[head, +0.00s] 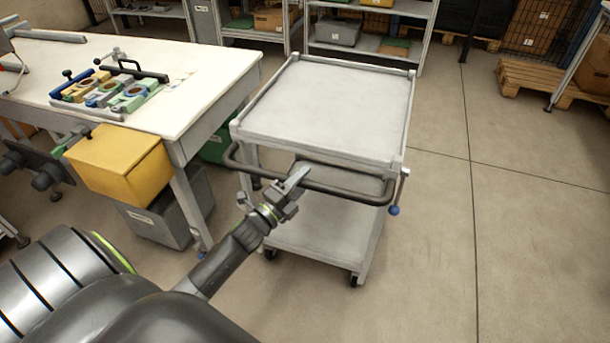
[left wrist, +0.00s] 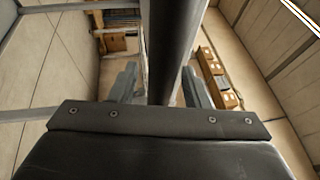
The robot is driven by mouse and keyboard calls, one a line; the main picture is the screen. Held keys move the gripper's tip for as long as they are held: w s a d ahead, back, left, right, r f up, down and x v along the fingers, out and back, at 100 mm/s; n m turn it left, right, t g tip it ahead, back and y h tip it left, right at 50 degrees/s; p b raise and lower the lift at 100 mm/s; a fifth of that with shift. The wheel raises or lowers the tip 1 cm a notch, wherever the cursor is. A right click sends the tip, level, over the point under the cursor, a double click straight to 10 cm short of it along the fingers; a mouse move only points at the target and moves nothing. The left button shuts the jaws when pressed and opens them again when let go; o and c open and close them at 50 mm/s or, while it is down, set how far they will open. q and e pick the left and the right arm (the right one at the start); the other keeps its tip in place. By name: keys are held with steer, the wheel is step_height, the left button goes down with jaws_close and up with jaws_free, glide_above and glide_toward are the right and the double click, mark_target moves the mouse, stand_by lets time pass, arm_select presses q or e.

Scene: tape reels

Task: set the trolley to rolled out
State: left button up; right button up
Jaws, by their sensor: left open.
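The trolley (head: 335,105) is a light grey two-shelf cart on casters, standing in the middle of the head view beside the workbench. Its top is empty. Its dark push handle (head: 345,193) runs across the side facing me. My left gripper (head: 300,174) is open at the handle, left of its middle. In the left wrist view the dark handle bar (left wrist: 170,45) runs between the two grey fingers (left wrist: 160,85), with the fingers apart on either side. I cannot tell whether they touch it. A small lever with a blue knob (head: 394,210) hangs at the trolley's right corner. My right gripper is not in view.
A white workbench (head: 215,65) stands close on the trolley's left, with coloured fixtures (head: 110,90) on it. A yellow bin (head: 120,160) and a grey bin (head: 165,215) are at its front. Shelving (head: 425,45) is behind. The floor (head: 510,230) to the right is clear.

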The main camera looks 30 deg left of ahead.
arm_select(q)
steer(key=shift+w+d+r, duration=0.1)
steer(key=shift+w+d, duration=0.05)
steer(key=shift+w, duration=0.5)
jaws_close()
